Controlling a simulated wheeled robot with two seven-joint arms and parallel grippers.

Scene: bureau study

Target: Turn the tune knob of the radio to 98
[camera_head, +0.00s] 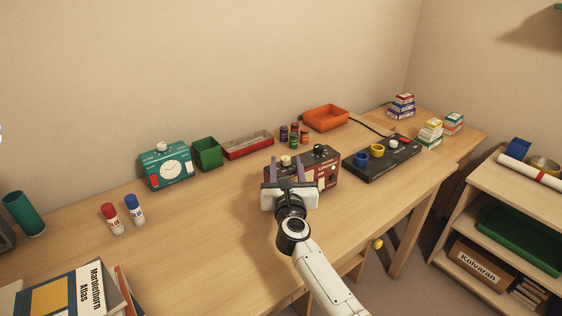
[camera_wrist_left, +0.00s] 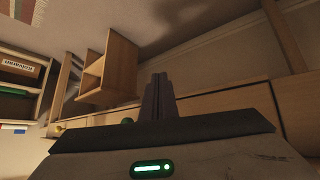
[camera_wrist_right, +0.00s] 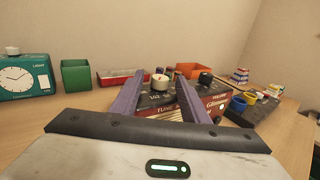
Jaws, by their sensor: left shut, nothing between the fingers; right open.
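The radio (camera_head: 326,170) is a dark red box with a black top, near the middle of the desk. Its cream tune knob (camera_head: 286,160) stands on the left, above the lettering "TUNE" in the right wrist view (camera_wrist_right: 160,84). A black knob (camera_wrist_right: 205,77) by "VOLUME" is to its right. My right gripper (camera_head: 287,166) is open in front of the radio, its purple fingers either side of the tune knob in the picture; contact cannot be told. The dial reading is not legible. My left gripper (camera_wrist_left: 158,76) is shut and empty, away from the radio, out of the head view.
A teal clock (camera_head: 167,166), green bin (camera_head: 207,154) and red tray (camera_head: 247,144) stand left behind the radio. Small jars (camera_head: 294,140) and an orange tray (camera_head: 326,118) are behind it. A black panel with cups (camera_head: 382,161) is close on its right.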

